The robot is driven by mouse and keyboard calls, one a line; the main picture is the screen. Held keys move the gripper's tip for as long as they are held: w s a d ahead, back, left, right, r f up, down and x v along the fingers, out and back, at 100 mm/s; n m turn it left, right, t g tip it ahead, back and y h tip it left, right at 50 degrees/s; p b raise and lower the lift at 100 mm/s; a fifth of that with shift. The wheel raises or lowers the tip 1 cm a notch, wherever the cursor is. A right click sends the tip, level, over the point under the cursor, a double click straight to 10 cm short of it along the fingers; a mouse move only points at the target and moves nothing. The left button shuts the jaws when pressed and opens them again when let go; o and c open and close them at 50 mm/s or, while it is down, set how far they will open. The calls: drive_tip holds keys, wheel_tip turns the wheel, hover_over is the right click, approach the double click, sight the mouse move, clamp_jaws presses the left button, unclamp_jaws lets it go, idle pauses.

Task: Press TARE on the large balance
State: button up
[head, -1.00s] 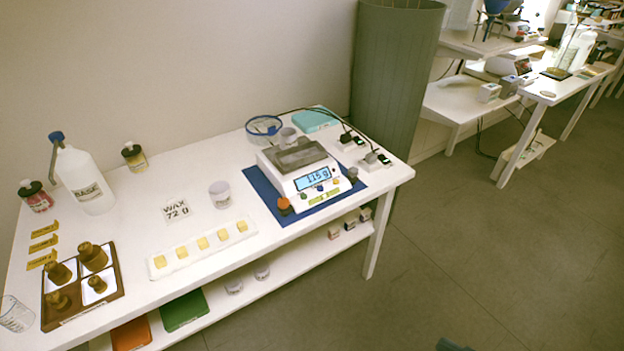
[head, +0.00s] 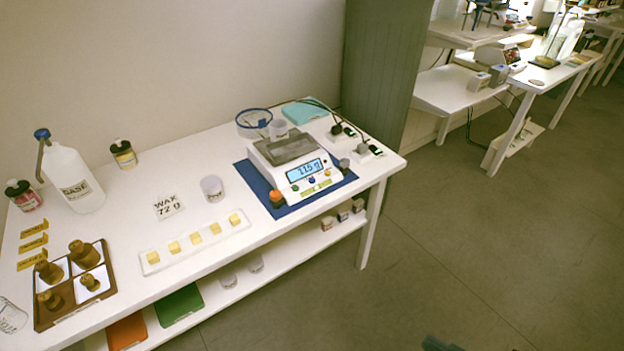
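The large balance (head: 297,166) is white with a grey pan (head: 287,147) and stands on a blue mat (head: 253,178) near the right end of the white table. Its lit blue display (head: 305,171) seems to read 11.5 g. Below the display is a row of small coloured buttons (head: 311,180) and yellow labels, too small to read, so I cannot tell which is TARE. A small translucent cup (head: 279,129) shows at the back of the pan; I cannot tell whether it rests on it.
An orange object (head: 277,198) sits at the balance's front left corner, a grey one (head: 344,164) at its right. A jar (head: 212,187), a tray of yellow cubes (head: 195,241) and a weight box (head: 75,283) lie left. Floor before the table is clear.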

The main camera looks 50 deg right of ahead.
clamp_jaws()
idle(1.1)
